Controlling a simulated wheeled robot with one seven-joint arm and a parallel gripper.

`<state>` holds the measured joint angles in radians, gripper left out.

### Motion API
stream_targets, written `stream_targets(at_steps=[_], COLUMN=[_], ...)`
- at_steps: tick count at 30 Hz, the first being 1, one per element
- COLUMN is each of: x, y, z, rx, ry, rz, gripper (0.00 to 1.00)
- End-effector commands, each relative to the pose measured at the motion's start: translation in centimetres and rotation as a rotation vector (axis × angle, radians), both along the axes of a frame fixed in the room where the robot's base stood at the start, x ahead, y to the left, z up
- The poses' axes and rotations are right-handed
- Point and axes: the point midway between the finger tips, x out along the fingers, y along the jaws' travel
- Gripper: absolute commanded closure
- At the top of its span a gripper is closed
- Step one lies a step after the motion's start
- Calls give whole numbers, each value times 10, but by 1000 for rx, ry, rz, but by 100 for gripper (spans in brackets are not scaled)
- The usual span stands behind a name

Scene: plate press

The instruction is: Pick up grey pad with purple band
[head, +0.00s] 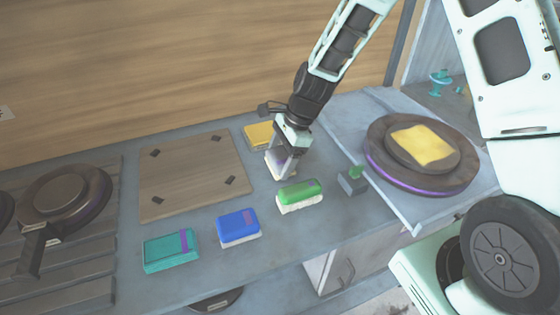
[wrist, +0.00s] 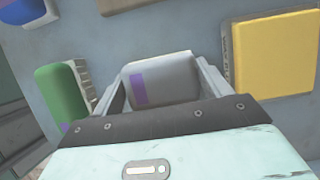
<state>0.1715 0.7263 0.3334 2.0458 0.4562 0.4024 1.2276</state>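The grey pad with the purple band (wrist: 165,80) lies between the two fingers of my gripper (wrist: 160,80) in the wrist view. Its purple band (wrist: 138,89) shows near its left end. In the head view the pad (head: 273,164) is partly hidden behind my gripper (head: 282,165), which reaches down over it at the counter. The fingers are apart, one on each side of the pad and close to its sides. I cannot tell whether they press on it. The pad appears to be at counter height.
A yellow pad (head: 258,135) lies just behind, a green pad (head: 299,194) just in front. A blue pad (head: 239,228) and a teal pad (head: 171,251) lie further left. A wooden board (head: 192,175) is left; a round press (head: 387,172) stands right, with a small green-topped block (head: 352,184) nearby.

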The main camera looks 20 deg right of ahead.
Motion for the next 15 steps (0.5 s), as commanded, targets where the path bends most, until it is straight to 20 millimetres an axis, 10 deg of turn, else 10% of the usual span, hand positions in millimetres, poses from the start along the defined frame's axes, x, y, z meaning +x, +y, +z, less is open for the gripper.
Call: stream_targets(at_steps=[15], x=[1], y=[0], z=[21], rx=[-2], ry=[-5], rz=[1], gripper=[50])
